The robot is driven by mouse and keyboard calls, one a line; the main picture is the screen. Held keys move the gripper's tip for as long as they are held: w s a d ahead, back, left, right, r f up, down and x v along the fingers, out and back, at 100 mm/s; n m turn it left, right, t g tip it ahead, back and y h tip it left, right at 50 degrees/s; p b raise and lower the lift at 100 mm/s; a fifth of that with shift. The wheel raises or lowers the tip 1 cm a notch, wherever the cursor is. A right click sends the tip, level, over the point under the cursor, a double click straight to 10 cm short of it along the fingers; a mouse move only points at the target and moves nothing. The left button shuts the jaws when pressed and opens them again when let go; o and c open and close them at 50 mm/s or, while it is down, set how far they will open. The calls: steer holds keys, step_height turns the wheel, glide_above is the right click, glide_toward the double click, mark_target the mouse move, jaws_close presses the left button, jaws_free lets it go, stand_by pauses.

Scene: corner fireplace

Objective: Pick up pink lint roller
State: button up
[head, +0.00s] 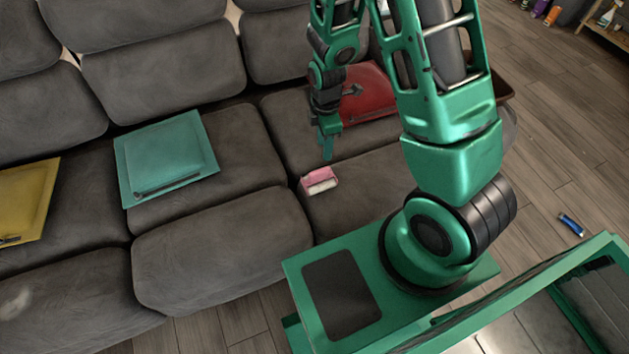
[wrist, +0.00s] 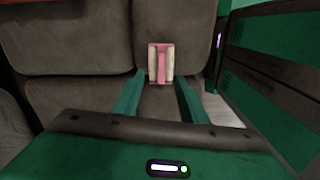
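The pink lint roller (head: 319,180) lies on the grey sofa seat, pink on top with a whitish roll along its near side. In the wrist view the lint roller (wrist: 161,63) shows as a pink middle between two pale sides, just beyond the fingertips. My gripper (head: 327,147) points down above the sofa, slightly behind the roller in the head view. In the wrist view my gripper (wrist: 157,95) has its two green fingers apart with nothing between them. The roller lies ahead of the gap, and no contact shows.
The grey sofa (head: 222,235) carries a teal cushion (head: 165,155), a yellow cushion (head: 24,200) and a red cushion (head: 368,93) behind my gripper. A blue object (head: 571,224) lies on the wooden floor at right. The seat around the roller is clear.

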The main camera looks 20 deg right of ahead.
mark_target(319, 170)
steer(key=f, duration=0.1)
steer(key=a+f+n, duration=0.1)
steer(key=f, duration=0.1)
steer(key=shift+a+f+n, duration=0.1)
steer(key=shift+a+n, duration=0.2)
steer(key=shift+s+f, duration=0.1)
steer(key=shift+f, duration=5.2)
jaws_close()
